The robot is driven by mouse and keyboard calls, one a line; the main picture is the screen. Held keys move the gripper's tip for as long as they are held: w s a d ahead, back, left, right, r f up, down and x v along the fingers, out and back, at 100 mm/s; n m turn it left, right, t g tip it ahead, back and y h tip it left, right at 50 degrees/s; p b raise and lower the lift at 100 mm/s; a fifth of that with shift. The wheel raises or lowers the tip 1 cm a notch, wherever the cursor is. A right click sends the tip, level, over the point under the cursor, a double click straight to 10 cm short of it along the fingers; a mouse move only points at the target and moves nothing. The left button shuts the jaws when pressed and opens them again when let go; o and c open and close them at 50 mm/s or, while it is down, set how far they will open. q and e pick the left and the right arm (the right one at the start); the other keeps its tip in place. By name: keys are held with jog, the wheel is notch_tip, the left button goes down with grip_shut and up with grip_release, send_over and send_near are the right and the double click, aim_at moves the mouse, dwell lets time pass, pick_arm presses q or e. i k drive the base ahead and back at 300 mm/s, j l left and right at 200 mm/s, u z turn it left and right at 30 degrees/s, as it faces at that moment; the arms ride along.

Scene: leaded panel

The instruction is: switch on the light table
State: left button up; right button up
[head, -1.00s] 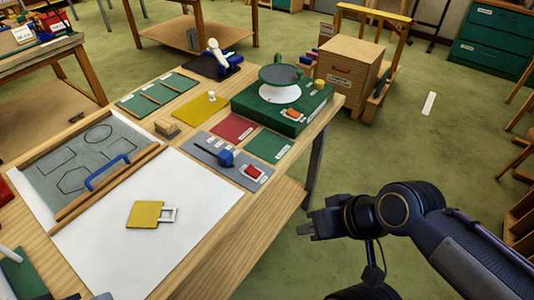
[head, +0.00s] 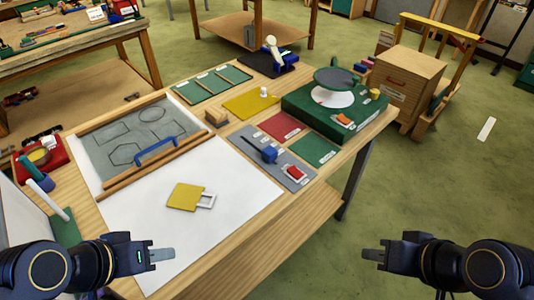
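The worktable has a large white panel (head: 240,225) at its front, with a yellow piece with a pale square loop (head: 186,197) lying on it. Which surface is the light table is not certain. A grey plate (head: 246,143) to the right of the panel carries a blue knob with a lever (head: 268,154) and a red rocker switch (head: 295,172). My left gripper (head: 165,254) is over the front left part of the white panel, apart from the switches. My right gripper (head: 372,254) is empty, right of the table's front edge, over the floor. Finger gaps are not clear.
A green box (head: 310,118) with a grey disc on top and an orange switch (head: 344,119) stands at the back right. A grey board (head: 110,168) with outlined shapes and a blue handle (head: 152,152) lies at the left.

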aim_at(293, 171)
jog(key=i+l+u, duration=0.1)
jog(key=l+u, duration=0.15)
jog(key=u, duration=0.15)
jog(key=i+l+u, duration=0.1)
jog(key=l+u, duration=0.2)
jog(key=u, duration=0.15)
jog(key=l+u, duration=0.4)
jog(key=i+j, duration=0.05)
jog(key=j, duration=0.05)
